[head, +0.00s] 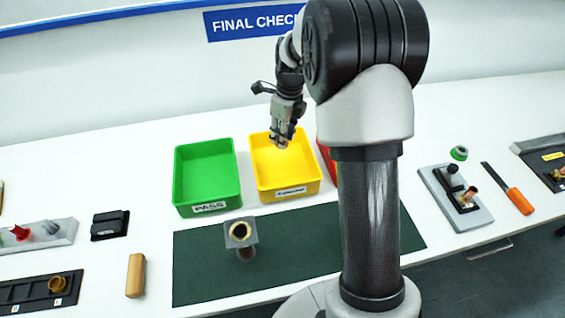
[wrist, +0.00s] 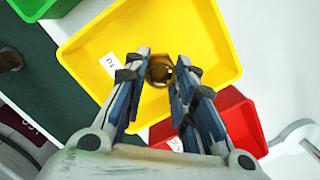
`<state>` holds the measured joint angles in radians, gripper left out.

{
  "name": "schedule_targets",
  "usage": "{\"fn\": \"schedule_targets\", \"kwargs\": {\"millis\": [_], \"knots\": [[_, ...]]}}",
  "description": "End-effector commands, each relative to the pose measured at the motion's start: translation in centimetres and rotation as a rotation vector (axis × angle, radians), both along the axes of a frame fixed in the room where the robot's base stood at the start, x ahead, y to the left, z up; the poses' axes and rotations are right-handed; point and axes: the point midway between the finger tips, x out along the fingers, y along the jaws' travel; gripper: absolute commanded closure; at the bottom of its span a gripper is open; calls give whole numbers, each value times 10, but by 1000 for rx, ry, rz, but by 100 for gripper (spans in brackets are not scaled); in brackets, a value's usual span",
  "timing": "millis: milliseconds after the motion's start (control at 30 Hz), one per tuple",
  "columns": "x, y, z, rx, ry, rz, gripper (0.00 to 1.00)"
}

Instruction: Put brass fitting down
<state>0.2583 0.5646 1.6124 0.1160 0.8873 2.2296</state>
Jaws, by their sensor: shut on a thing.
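My gripper (head: 281,138) hangs over the yellow bin (head: 308,188), pointing down. In the wrist view my gripper (wrist: 160,72) is shut on the brass fitting (wrist: 159,73), a small round brownish piece between the fingertips. The floor of the yellow bin (wrist: 215,35) lies behind it in that view, and that bin looks empty. How high the fitting is above the bin floor is hard to tell. In the head view the fitting is too small to make out at the fingers.
The green PASS bin (head: 236,165) stands left of the yellow bin, and a red bin (head: 322,150) right, mostly hidden by my arm. A grey block with a brass ring (head: 240,234) stands on the dark green mat (head: 195,270). An orange-handled tool (head: 518,200) lies far right.

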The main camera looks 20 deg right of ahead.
Motion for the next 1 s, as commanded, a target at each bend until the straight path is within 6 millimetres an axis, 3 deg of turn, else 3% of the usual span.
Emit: {"fn": "schedule_targets", "kwargs": {"millis": [33, 100, 400, 700, 1000], "knots": [[-1, 0, -16, 1, 3, 0, 100], [0, 0, -28, 0, 1, 1, 100], [0, 0, -50, 0, -2, 2, 100], [0, 0, -99, 1, 0, 1, 100], [0, 0, -99, 0, -1, 1, 100]]}}
